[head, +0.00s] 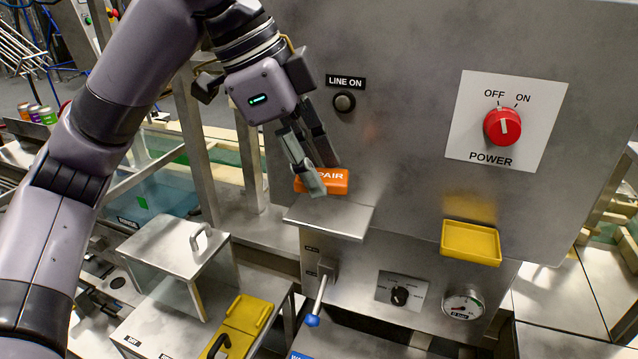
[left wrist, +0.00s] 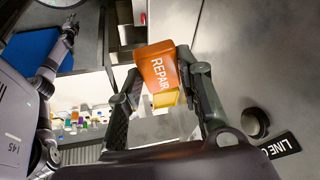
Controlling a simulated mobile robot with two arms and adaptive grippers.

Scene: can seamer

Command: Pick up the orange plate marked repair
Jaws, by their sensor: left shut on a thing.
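The orange plate (head: 335,181) with white REPAIR lettering is between the fingers of my left gripper (head: 316,180) in the head view. The gripper is shut on it, and a finger covers the start of the word. Another arm of mine, with a dark end (left wrist: 69,30), shows at the left of the wrist view, too small to read.
The grey machine panel stands close behind the plate, with a LINE ON button (head: 344,102) and a red power knob (head: 502,126). A yellow tray (head: 470,243) juts out at the right. Below are a blue-tipped lever (head: 313,320) and a metal cover with a handle (head: 180,252).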

